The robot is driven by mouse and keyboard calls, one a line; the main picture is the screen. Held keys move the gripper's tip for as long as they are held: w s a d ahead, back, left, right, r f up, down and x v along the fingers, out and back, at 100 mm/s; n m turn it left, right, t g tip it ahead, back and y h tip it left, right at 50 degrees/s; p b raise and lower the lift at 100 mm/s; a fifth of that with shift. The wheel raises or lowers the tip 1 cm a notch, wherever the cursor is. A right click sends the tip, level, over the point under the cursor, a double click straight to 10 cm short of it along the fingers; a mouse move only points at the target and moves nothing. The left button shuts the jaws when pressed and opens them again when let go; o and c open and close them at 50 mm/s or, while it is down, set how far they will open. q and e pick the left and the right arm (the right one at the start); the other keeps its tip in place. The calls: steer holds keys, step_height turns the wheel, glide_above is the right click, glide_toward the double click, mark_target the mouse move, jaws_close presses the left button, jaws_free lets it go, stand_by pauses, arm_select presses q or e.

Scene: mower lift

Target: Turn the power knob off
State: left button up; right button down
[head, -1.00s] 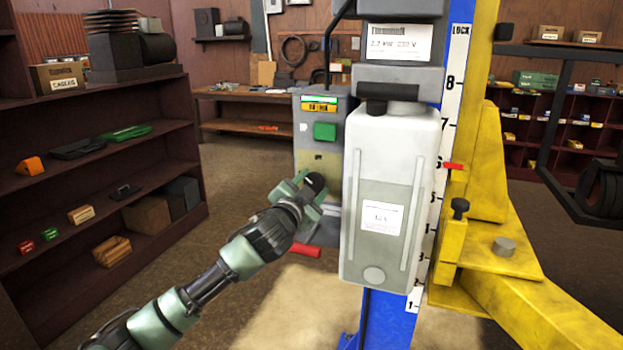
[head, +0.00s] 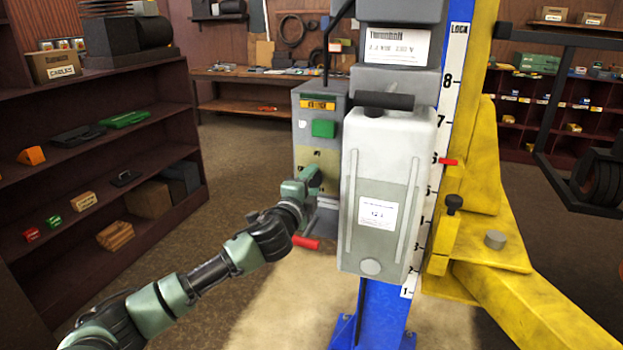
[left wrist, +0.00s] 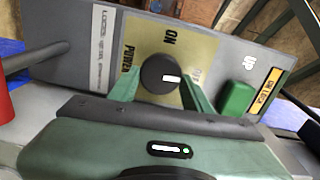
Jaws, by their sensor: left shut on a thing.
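The power knob (left wrist: 158,74) is round and black with a white mark, on a beige plate (left wrist: 205,48) of the grey control box (head: 307,105). In the left wrist view, the white mark lies on the knob's right side, toward faint lettering that looks like OFF; ON is printed above the knob. My left gripper (head: 313,177) is at the box front, its green fingers on both sides of the knob and shut on it. In the head view the gripper hides the knob. My right gripper is not in view.
A green button (head: 323,128) sits above the plate. A red-ended lever (head: 306,242) sticks out below my left gripper. A white tank (head: 385,190) stands close on the right, before the blue lift post (head: 375,318). A shelf (head: 100,150) stands at left.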

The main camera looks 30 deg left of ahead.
arm_select(q)
steer(key=shift+f+m, duration=0.1)
steer(key=shift+m, duration=0.4)
steer(key=o, duration=1.3)
steer(key=shift+o, duration=0.2)
steer(key=shift+s, duration=0.1)
steer(key=shift+s+d, duration=0.1)
steer(key=shift+s, duration=0.25)
steer(key=b+v, duration=0.2)
steer(key=v, duration=0.5)
